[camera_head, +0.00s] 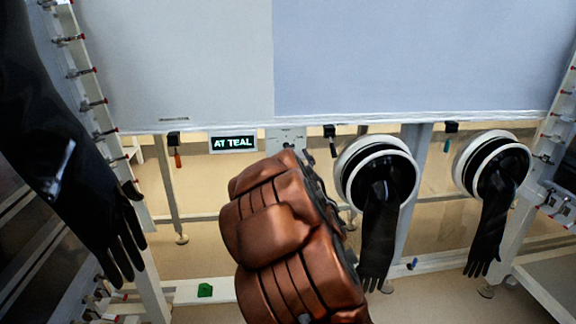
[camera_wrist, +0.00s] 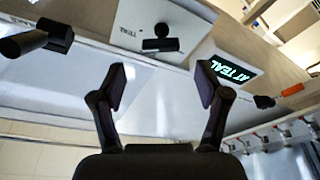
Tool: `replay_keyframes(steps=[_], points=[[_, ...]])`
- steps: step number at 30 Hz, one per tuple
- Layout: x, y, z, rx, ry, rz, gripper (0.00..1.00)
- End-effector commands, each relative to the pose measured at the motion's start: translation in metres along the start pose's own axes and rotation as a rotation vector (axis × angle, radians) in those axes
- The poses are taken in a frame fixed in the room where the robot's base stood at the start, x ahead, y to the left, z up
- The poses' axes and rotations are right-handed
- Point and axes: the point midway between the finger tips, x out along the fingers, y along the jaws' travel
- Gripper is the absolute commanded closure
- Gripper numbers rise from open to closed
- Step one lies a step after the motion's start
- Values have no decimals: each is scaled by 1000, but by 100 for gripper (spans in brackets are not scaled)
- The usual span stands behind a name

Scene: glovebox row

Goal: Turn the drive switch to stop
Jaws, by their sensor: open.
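The likely drive switch is a black knob (camera_wrist: 160,40) on a white panel (camera_wrist: 128,20) with small lettering that seems to read TEAL. A lit display reading AT TEAL (camera_wrist: 235,71) is beside it; it also shows in the head view (camera_head: 233,142). My gripper (camera_wrist: 161,84) is open and empty, its two fingers apart below the knob in the wrist view and not visibly touching it. In the head view my brown arm hides the gripper and part of the panel (camera_head: 286,137). The knob's set position is not readable.
A black handle (camera_wrist: 40,38) juts out near the knob, and an orange-handled lever (camera_wrist: 290,90) is on the other side. In the head view, two round ports with black gloves (camera_head: 380,225) (camera_head: 488,230) hang right of my arm; another black glove (camera_head: 115,230) hangs left.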

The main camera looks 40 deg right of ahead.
Motion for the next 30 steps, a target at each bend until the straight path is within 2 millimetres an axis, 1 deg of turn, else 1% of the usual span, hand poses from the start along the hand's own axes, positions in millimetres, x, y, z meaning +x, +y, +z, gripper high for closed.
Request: replay_keyframes(steps=[1, 4, 10, 14, 20, 30], points=[[-4, -2, 13, -8, 26, 2, 25], [-7, -2, 16, -17, 80, 1, 25], [-7, -1, 14, -23, 125, 0, 25], [-1, -1, 12, -23, 129, 0, 25], [16, -1, 10, -24, 125, -1, 25], [54, -2, 5, -24, 131, -1, 25]])
